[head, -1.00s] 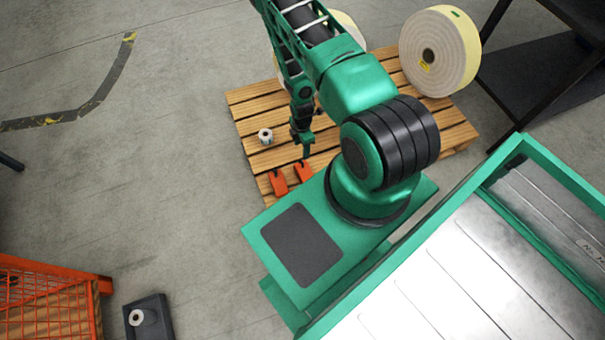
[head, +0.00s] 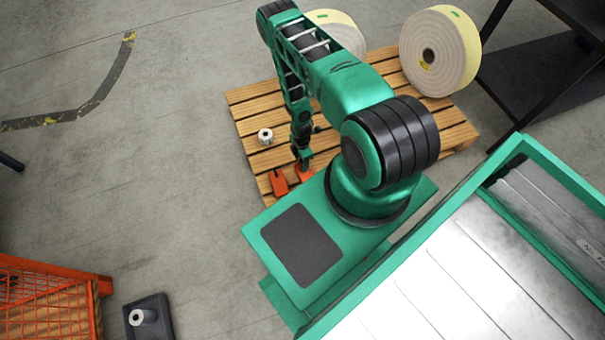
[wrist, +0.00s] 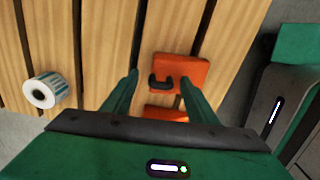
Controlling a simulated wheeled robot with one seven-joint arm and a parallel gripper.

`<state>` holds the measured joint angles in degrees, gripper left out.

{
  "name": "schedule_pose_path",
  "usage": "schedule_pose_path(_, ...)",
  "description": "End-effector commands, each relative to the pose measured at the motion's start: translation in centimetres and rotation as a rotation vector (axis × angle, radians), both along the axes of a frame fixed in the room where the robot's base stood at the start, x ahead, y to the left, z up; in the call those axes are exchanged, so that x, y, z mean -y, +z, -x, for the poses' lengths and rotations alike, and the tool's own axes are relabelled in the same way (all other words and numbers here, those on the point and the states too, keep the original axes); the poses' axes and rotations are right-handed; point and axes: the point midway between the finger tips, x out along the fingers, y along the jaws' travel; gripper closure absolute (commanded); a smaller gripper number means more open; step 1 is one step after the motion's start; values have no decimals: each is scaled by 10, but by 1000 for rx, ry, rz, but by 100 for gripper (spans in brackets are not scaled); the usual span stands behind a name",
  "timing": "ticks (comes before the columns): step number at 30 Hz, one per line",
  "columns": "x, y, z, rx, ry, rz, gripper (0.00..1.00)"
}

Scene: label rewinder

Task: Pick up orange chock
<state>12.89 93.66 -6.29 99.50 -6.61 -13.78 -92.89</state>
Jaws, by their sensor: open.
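Two orange chocks lie on the wooden pallet in the head view: a left chock (head: 279,183) and a right chock (head: 304,170). My gripper (head: 303,160) is at the right chock and partly covers it. In the wrist view an orange chock (wrist: 190,70) with a black handle (wrist: 161,82) shows around my open fingertips (wrist: 158,79). The handle appears between the fingers, and I cannot tell whether they touch anything. More orange (wrist: 165,113) shows nearer my palm, partly hidden; I cannot tell which chock it belongs to.
The pallet (head: 243,97) also bears a small white roll (head: 265,136) left of my gripper and large cream rolls (head: 440,50) at the back. The green machine (head: 515,150) stands at the right. An orange mesh crate (head: 45,300) is at lower left. Floor left of the pallet is clear.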

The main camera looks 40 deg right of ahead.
Motion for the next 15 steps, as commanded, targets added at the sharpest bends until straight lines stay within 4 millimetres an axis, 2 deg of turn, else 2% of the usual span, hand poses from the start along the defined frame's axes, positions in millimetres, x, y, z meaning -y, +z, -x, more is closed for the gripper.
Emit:
schedule_pose_path(6,0,-1,-1,1,0,0,47)
schedule_pose_path(8,0,-1,0,1,0,0,59)
schedule_pose_path(13,0,0,-1,2,0,0,99)
schedule_pose_path(15,0,0,-1,2,0,0,100)
